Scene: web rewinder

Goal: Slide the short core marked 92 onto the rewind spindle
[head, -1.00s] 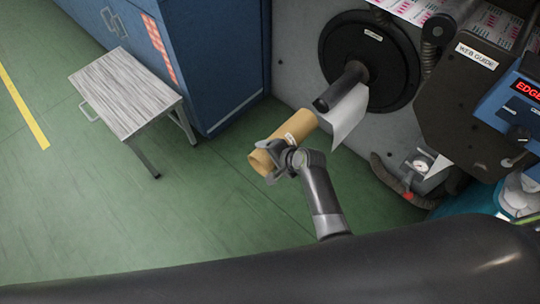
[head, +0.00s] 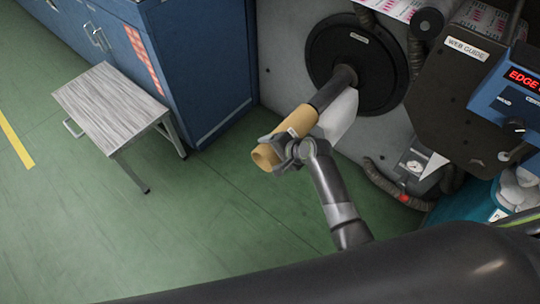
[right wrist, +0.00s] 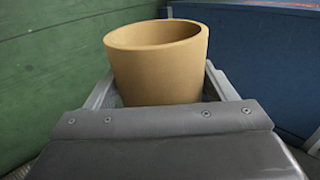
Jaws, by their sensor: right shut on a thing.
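The tan cardboard core (head: 300,120) has a small white label, too small to read. My right gripper (head: 280,150) is shut on the core near its lower left end. The dark rewind spindle (head: 335,86) sticks out from a round black flange (head: 385,72). The core points up and right, roughly in line with the spindle. Its far end meets the spindle's free end; I cannot tell whether it is around the tip. In the right wrist view the core's open near end (right wrist: 156,60) stands between the fingers. My left gripper is not in view.
A white sheet (head: 338,118) hangs just behind the spindle. A grey-topped stool (head: 110,105) and a blue cabinet (head: 205,60) stand to the left. The web guide (head: 455,80) and a hose (head: 385,180) are to the right. Green floor is clear at lower left.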

